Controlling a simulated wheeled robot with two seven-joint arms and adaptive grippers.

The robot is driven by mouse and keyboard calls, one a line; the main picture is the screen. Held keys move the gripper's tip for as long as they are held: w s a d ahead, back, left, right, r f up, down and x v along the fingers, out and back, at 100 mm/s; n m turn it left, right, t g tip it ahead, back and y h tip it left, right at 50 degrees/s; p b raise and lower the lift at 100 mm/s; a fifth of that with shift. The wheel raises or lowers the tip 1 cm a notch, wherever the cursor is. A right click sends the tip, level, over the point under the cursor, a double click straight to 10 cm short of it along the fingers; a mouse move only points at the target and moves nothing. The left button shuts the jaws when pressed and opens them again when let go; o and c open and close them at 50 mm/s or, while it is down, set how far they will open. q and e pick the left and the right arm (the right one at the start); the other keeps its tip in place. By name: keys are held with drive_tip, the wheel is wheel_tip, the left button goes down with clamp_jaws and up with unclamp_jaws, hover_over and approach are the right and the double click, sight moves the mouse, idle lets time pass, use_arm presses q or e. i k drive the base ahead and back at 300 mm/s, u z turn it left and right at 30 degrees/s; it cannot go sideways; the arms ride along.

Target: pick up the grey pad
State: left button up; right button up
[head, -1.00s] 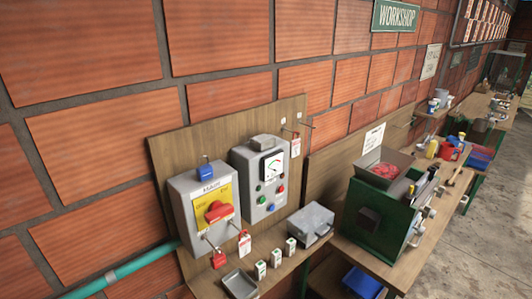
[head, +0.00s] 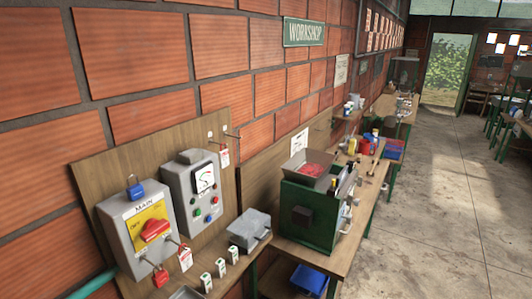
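I cannot make out a grey pad for certain in the head view. Small items on the far bench are too small to tell apart. A grey metal box (head: 249,230) with a handle sits on the near shelf, and a grey tray (head: 187,293) is cut off by the bottom edge. Neither of my grippers is in view.
A grey switch box (head: 125,216) with a red handle and a control box (head: 183,200) are on a wooden board. A green machine (head: 308,212) stands on the workbench (head: 352,236). A blue bin (head: 308,280) is below. Concrete floor (head: 440,220) on the right is clear.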

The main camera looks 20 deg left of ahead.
sight(191, 157)
drive_tip(key=z, duration=0.6)
drive_tip(key=i, duration=1.2)
drive_tip(key=u, duration=0.45)
